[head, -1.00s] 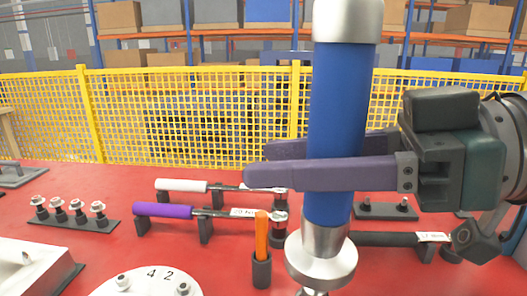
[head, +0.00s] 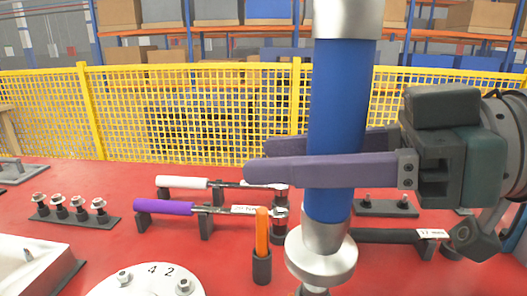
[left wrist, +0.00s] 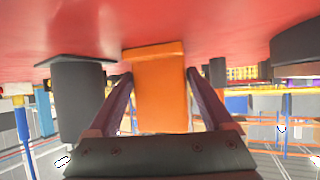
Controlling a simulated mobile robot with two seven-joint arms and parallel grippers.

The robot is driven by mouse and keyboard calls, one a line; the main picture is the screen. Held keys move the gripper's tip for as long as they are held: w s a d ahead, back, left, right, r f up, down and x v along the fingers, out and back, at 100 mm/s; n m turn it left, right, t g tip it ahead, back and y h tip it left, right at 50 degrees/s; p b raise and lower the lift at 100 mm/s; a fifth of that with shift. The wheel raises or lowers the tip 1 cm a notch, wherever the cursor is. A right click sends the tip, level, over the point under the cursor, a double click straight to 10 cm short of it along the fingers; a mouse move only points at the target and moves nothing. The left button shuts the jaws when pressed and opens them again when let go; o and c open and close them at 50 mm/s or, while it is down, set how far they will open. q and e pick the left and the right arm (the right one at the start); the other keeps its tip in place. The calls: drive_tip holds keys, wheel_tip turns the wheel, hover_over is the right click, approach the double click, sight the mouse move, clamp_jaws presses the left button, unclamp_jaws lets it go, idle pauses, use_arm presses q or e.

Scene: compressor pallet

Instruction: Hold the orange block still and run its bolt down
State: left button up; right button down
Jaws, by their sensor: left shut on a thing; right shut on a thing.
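The orange block (left wrist: 160,90) shows in the left wrist view, between the two fingers of my left gripper (left wrist: 159,77), which is shut on it. Its bolt cannot be made out. In the head view my right gripper (head: 258,160) is shut around a blue upright tool (head: 338,105) with silver collars and a wide silver flange (head: 321,258) near its lower end. The tool's bottom tip runs off the lower picture edge. I cannot tell what is under it. My left gripper and the orange block cannot be made out in the head view.
On the red table stand a purple-handled wrench (head: 165,207), a white-handled wrench (head: 182,182), an orange stick in a black cup (head: 262,266), a bolt rack (head: 75,219) and a white numbered disc (head: 150,287). A yellow fence (head: 84,115) stands behind.

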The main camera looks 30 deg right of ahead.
use_arm(q)
drive_tip(key=shift+r, duration=0.1)
use_arm(e)
drive_tip(key=shift+s, duration=0.1)
wheel_tip(320, 180, up, 9)
idle(1.2)
use_arm(q)
drive_tip(key=o, duration=1.3)
drive_tip(key=v, duration=1.2)
drive_tip(key=shift+s, duration=0.1)
